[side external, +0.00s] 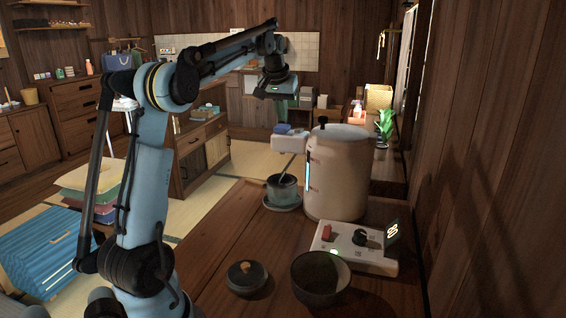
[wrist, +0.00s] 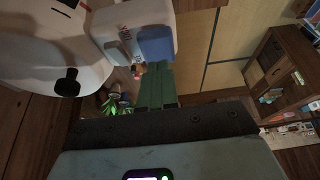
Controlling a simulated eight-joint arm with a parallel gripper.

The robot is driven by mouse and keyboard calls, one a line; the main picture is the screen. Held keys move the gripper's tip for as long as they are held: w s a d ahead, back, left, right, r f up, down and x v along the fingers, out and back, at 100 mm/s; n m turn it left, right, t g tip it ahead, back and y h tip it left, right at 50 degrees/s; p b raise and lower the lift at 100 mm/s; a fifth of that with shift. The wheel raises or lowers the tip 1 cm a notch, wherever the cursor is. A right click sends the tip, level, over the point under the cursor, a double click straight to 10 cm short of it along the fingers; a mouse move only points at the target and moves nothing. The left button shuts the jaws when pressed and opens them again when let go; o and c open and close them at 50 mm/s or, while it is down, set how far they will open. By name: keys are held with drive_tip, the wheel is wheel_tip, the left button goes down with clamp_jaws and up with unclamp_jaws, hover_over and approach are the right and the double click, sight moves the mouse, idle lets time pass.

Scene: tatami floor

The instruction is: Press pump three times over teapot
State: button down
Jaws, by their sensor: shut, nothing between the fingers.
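A cream cylindrical dispenser (side external: 337,178) stands on the wooden table. Its spout head (side external: 290,143) juts left and carries a blue push button (side external: 290,129), also seen in the wrist view (wrist: 156,43). A dark grey-green teapot (side external: 281,188), lidless, sits on a round base (side external: 281,204) below the spout head. A thin slanted pale strip rises from it; I cannot tell whether it is a handle.
A white control box (side external: 345,255) with a red switch and black knob stands in front of the dispenser. A dark bowl (side external: 320,290) and a round lid (side external: 246,279) with a tan knob lie near the front. A wooden wall closes the right side.

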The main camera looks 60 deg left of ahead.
drive_tip(key=shift+f, duration=1.2)
drive_tip(key=shift+r, duration=1.2)
drive_tip(key=shift+f, duration=0.3)
drive_tip(key=shift+f, duration=0.95)
drive_tip(key=shift+r, duration=1.25)
